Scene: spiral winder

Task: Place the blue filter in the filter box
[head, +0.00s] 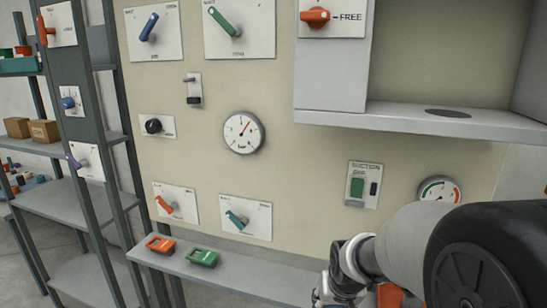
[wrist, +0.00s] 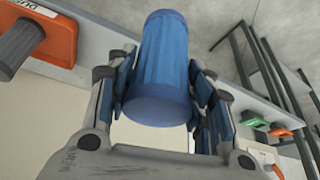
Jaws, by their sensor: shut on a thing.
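The blue filter (wrist: 158,68) is a ribbed blue cylinder with a smooth rim, held between the fingers of my gripper (wrist: 160,95) in the wrist view. The fingers press on it from both sides. In the head view only part of my gripper (head: 326,293) shows at the bottom edge, and the filter cannot be made out there. An orange housing (wrist: 62,32) with partly cut-off lettering and a grey cylinder on it is at the upper left of the wrist view, apart from the filter. I cannot tell whether it is the filter box.
A grey ledge (head: 240,280) runs below the panel (head: 300,190), with an orange device (head: 160,244) and a green device (head: 202,257) on it. A grey shelf (head: 430,122) juts out at upper right. Metal racks (head: 75,200) stand at left. My arm covers the lower right.

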